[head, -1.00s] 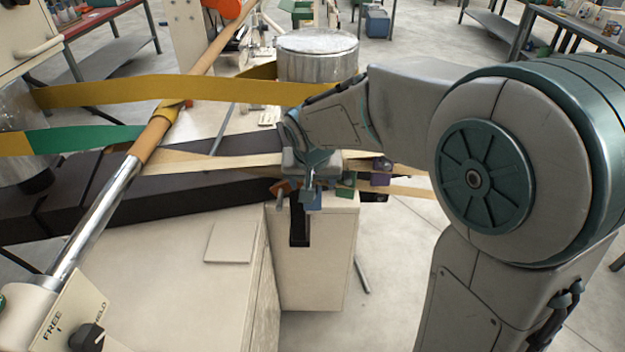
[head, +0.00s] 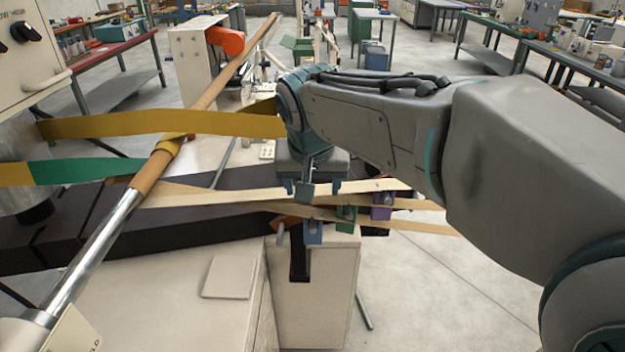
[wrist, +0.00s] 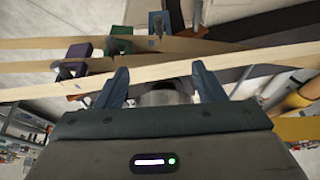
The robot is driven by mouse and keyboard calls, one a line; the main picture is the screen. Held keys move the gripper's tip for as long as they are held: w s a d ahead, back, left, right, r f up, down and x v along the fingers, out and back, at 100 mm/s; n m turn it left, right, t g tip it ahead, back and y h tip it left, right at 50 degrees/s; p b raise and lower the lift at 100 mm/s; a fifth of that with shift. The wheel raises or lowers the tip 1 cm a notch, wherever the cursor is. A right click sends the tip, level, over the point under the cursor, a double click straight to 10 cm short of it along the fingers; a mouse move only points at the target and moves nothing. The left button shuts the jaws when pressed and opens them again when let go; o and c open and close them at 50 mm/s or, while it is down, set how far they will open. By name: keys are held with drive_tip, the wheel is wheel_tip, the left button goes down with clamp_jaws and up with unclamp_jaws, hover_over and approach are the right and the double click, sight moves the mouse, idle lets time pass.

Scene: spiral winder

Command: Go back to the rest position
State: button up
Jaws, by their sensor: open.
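My gripper (head: 313,188) is open with nothing seen between its fingers. In the head view it hangs at the pale tapes (head: 375,189), above a blue clip (head: 313,232). In the wrist view my gripper (wrist: 160,78) has its two fingers apart, overlapping the nearest pale tape (wrist: 258,61); I cannot tell if they touch it. The blue clip (wrist: 156,27), a green clip (wrist: 119,42) and a purple clip (wrist: 74,62) lie beyond the fingertips. The green clip (head: 346,214) and purple clip (head: 382,208) also show in the head view.
A yellow tape (head: 170,122) crosses left of my wrist. A slanted bar with a chrome end (head: 95,235) stands at the left. A cream machine body (head: 320,300) is below the clips. Open floor (head: 445,290) lies at the right, with workbenches (head: 490,52) behind.

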drive_tip(key=s+d+f+g, duration=0.1)
drive_tip(key=s+d+f, duration=0.9)
drive_tip(key=s+d, duration=0.4)
drive_tip(key=shift+s+f, duration=0.3)
drive_tip(key=shift+s, duration=0.3)
